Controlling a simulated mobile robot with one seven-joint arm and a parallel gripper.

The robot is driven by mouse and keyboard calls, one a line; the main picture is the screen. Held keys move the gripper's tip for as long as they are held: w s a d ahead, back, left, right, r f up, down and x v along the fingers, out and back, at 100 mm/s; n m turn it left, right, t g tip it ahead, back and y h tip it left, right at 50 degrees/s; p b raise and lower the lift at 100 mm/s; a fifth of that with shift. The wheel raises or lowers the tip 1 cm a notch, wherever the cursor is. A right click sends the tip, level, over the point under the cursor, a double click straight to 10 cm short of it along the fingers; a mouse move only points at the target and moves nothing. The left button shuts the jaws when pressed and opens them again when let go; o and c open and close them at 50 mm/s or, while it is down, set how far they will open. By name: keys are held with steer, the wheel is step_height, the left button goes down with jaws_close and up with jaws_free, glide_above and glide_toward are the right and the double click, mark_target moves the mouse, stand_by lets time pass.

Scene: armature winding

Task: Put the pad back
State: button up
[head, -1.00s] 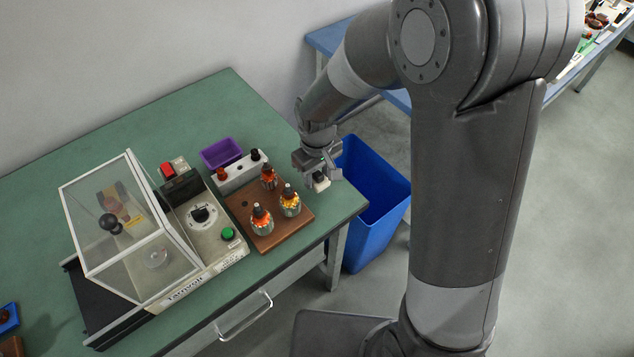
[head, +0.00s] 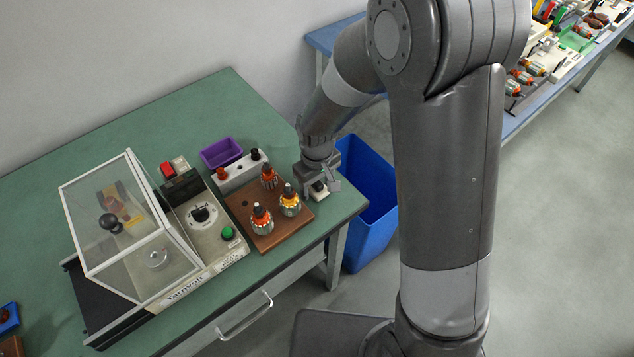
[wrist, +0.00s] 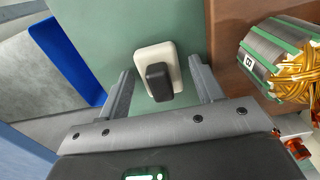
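The pad (wrist: 158,70) is a small cream block with a black grip on top. In the wrist view it lies over the green tabletop, between the fingers of my gripper (wrist: 162,90), with a gap on both sides. My gripper is open. In the head view my gripper (head: 320,186) is low at the right end of the green table, right of the brown wooden board (head: 262,240). The pad (head: 320,193) shows there partly hidden by the fingers.
Several wound armatures stand on the board, one (wrist: 280,55) close to my right finger. A blue bin (head: 372,215) stands beyond the table's right edge. Left of the board are a tester with a clear cover (head: 130,225) and a purple tray (head: 222,152).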

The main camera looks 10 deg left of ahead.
step_height(320, 180, up, 12)
steer(key=s+d+r+m+t, duration=0.3)
steer(key=s+d+r+m, duration=0.15)
steer(key=d+r, duration=0.75)
steer(key=s+d+r+m+t, duration=0.2)
steer(key=s+d+r+m, duration=0.2)
steer(key=s+d, duration=0.5)
steer(key=shift+s+r+t, duration=0.3)
steer(key=shift+s+r, duration=0.05)
steer(key=shift+s, duration=0.25)
steer(key=shift+m, duration=0.25)
stand_by(0.4)
